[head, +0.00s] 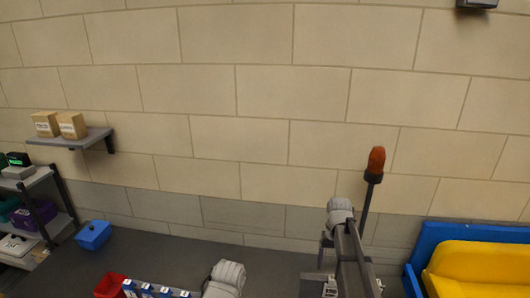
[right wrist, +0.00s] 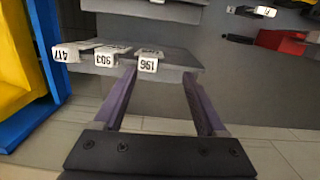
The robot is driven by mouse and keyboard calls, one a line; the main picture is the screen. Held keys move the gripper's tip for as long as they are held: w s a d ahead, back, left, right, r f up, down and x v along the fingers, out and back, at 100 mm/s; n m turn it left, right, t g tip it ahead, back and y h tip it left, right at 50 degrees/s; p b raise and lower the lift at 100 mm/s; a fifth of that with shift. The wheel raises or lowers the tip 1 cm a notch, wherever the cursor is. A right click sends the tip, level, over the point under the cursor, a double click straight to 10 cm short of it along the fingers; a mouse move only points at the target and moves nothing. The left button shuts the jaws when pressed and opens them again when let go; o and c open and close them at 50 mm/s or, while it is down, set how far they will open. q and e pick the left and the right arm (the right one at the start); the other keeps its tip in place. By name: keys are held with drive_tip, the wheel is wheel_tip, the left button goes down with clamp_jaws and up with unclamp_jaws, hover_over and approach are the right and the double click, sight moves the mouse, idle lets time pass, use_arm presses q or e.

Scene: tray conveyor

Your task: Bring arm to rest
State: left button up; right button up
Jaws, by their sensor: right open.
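My right arm (head: 350,255) rises at the lower middle right of the head view, its grey links in front of the wall. In the right wrist view my right gripper (right wrist: 158,70) has its two dark purple fingers wide apart, with nothing held between them. Beyond the fingers is a grey surface (right wrist: 175,58) with white number tags; the tag reading 196 (right wrist: 148,65) shows between the fingertips. A light grey rounded link (head: 225,278), seemingly of my left arm, shows at the bottom of the head view. My left gripper is out of view.
A blue and yellow container (head: 480,265) stands at the right. An orange-topped beacon post (head: 376,162) is close behind my right arm. A wall shelf (head: 75,139) holds two cartons. A rack (head: 62,195), a blue bin (head: 93,235) and a red bin (head: 110,286) are at the left.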

drive_tip(key=s+a+f+n+b, duration=0.3)
drive_tip(key=s+a+f+b, duration=0.3)
drive_tip(key=s+a, duration=0.4)
drive_tip(key=s+a+f+n+h+b, duration=0.1)
drive_tip(key=s+a+f+n+b, duration=0.2)
drive_tip(key=s+a+f+b, duration=0.4)
drive_tip(key=s+a+f, duration=0.1)
drive_tip(key=s+a, duration=0.1)
drive_tip(key=a, duration=0.3)
drive_tip(key=shift+s+a+f+t, duration=0.15)
drive_tip(key=shift+s+f+t, duration=0.15)
drive_tip(key=shift+s, duration=0.1)
